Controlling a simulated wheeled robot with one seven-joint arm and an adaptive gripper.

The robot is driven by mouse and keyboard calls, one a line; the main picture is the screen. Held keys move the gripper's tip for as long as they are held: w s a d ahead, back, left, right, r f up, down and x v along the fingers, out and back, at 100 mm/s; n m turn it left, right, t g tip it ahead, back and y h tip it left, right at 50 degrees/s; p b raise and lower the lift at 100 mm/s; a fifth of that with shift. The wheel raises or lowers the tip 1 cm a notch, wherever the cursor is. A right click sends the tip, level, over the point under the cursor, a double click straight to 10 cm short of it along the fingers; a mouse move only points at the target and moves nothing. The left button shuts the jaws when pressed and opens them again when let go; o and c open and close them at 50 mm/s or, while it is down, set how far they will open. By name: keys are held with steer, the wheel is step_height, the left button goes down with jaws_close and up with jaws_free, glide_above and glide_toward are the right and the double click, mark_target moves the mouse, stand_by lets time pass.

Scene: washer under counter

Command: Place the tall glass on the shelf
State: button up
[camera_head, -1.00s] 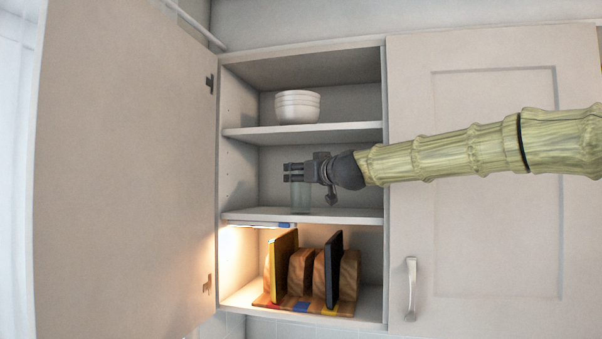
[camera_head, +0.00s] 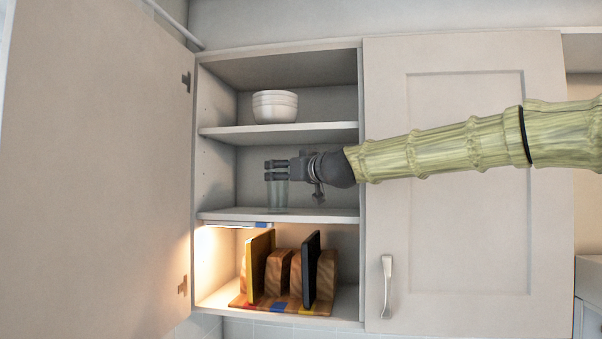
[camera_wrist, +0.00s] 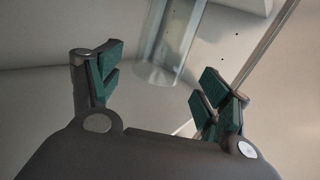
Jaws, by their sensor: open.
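The tall glass (camera_head: 278,195) is clear and stands upright on the middle shelf (camera_head: 335,215) of the open cabinet. It also shows in the wrist view (camera_wrist: 170,55), beyond and between my open fingers. My gripper (camera_head: 277,170) is at the upper part of the glass in the head view, its dark fingers covering the rim. In the wrist view my gripper (camera_wrist: 155,90) is open with green finger pads apart, and a gap shows between the pads and the glass.
A stack of white bowls (camera_head: 274,106) is on the shelf above. Cutting boards in a wooden rack (camera_head: 280,272) fill the lit bottom compartment. The open cabinet door (camera_head: 95,170) is at left and a closed door (camera_head: 480,190) at right. The middle shelf has free room around the glass.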

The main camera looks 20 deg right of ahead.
steer(key=shift+s+d+r, duration=0.15)
steer(key=shift+s, duration=0.7)
steer(key=shift+s+d+r+p, duration=0.1)
steer(key=shift+s+d+p, duration=0.15)
steer(key=shift+s+p, duration=0.45)
steer(key=shift+s+d+f+p, duration=0.15)
steer(key=shift+s+p, duration=0.25)
steer(key=shift+s, duration=0.35)
steer(key=shift+s+d+p, duration=0.1)
steer(key=shift+s+p, duration=0.35)
steer(key=shift+s, duration=0.3)
steer(key=shift+s+d+f+p, duration=0.15)
steer(key=shift+s+p, duration=0.25)
steer(key=shift+s, duration=0.35)
steer(key=shift+w, duration=0.1)
